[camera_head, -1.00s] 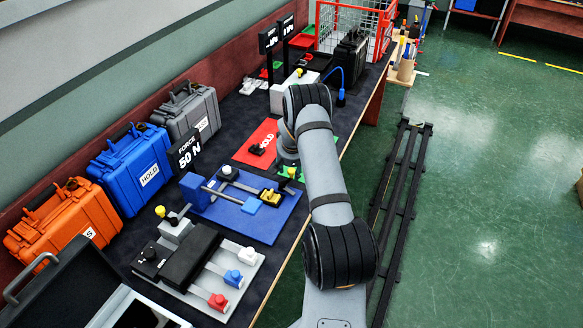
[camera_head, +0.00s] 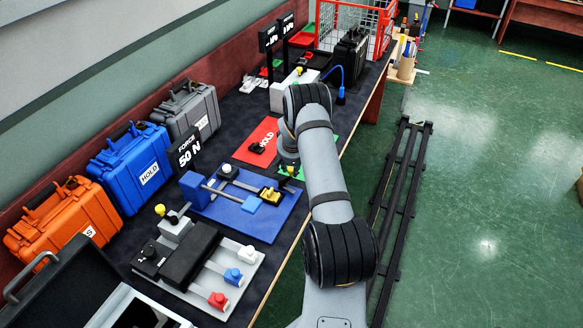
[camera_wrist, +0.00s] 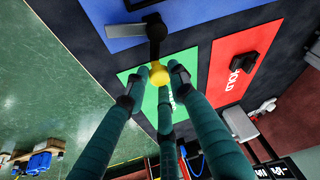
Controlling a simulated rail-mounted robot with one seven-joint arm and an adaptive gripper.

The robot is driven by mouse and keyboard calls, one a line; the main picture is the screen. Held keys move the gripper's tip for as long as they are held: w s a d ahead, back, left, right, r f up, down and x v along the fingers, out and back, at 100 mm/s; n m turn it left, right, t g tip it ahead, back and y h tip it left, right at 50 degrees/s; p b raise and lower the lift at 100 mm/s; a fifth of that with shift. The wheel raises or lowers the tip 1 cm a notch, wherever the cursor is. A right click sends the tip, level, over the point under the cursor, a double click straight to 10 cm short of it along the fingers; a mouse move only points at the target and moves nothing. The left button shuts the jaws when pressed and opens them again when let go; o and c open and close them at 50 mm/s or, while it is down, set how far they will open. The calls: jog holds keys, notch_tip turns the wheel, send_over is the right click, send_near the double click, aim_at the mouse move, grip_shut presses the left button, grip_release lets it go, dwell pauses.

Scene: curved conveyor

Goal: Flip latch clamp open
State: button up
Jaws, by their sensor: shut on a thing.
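The latch clamp shows as a black handle (camera_wrist: 154,32) with a yellow knob (camera_wrist: 159,74) on its end, in the wrist view. A grey flat bar (camera_wrist: 127,29) runs left from the handle's top. A green panel (camera_wrist: 140,78) lies under the knob. My gripper (camera_wrist: 160,80) is around the yellow knob, its dark teal fingers shut on it. In the head view my arm hides most of the clamp and panel; a yellow spot (camera_head: 291,170) shows beside the wrist. The clamp's base and the exact finger contact are not clear.
A red HOLD panel (camera_head: 252,148) with a black part lies beside the green panel. A blue panel (camera_head: 215,212) with a sliding bar lies on the other side. Cases (camera_head: 128,165) line the wall. Open green floor (camera_head: 480,200) lies to the right.

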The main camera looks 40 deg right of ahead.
jog(key=shift+w+r, duration=0.1)
grip_shut()
jog(key=shift+n+p, duration=0.3)
jog(key=shift+p, duration=0.1)
jog(key=shift+w+n, duration=0.2)
jog(key=shift+n, duration=0.1)
jog(key=shift+w+f+n+t+y+b, duration=0.35)
jog(key=shift+n+b, duration=0.25)
jog(key=shift+b, duration=0.65)
jog(key=shift+w+r+n+y+b, duration=0.1)
jog(key=shift+n+y+b, duration=0.15)
jog(key=shift+n+b, duration=0.5)
jog(key=shift+a+r, duration=0.15)
jog(key=shift+r, duration=0.15)
jog(key=o, duration=0.9)
grip_release()
jog(key=shift+w, duration=0.1)
jog(key=shift+o, duration=0.6)
jog(key=shift+f, duration=0.1)
